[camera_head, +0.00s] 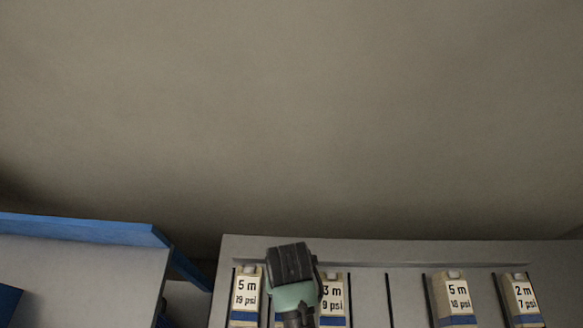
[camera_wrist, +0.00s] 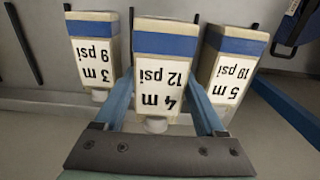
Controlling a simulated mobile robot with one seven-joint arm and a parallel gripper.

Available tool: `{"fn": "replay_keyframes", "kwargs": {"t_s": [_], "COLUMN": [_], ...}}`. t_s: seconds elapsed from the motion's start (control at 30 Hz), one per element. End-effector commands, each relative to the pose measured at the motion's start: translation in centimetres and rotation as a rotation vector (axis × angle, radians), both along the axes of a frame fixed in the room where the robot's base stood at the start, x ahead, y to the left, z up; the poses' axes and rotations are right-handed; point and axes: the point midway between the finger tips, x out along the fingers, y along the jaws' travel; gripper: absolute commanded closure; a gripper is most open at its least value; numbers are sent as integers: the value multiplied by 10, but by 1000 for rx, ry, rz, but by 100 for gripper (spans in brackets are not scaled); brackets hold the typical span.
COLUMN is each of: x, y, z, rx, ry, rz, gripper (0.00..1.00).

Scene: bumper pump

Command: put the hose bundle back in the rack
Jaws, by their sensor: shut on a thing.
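The rack (camera_head: 375,250) stands along the bottom of the head view. My gripper is shut on a cream box-shaped bundle with a blue band, labelled 4 m 12 psi (camera_wrist: 160,85). In the wrist view, which is upside down, blue fingers of my gripper (camera_wrist: 160,78) lie along both its sides. It sits between the 3 m 9 psi bundle (camera_wrist: 93,60) and the 5 m 19 psi bundle (camera_wrist: 228,72), and looks a little nearer the camera than they do. In the head view my arm hides it. I cannot tell how deep it is in its slot.
Another 5 m bundle (camera_head: 455,300) and a 2 m bundle (camera_head: 523,298) stand further right in the rack. A blue-edged shelf (camera_head: 80,227) is at the left.

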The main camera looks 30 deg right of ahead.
Motion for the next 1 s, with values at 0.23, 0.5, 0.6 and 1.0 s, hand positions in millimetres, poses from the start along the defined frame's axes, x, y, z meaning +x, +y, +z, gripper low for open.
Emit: {"fn": "replay_keyframes", "kwargs": {"t_s": [0.23,0.5,0.6,1.0], "x": [0,1,1,0], "y": [0,0,0,0], "z": [-30,-40,-40,-44], "rx": [1,-1,-1,0], "ry": [1,-4,-3,-1], "rz": [1,1,2,2], "gripper": [100,100,100,0]}}
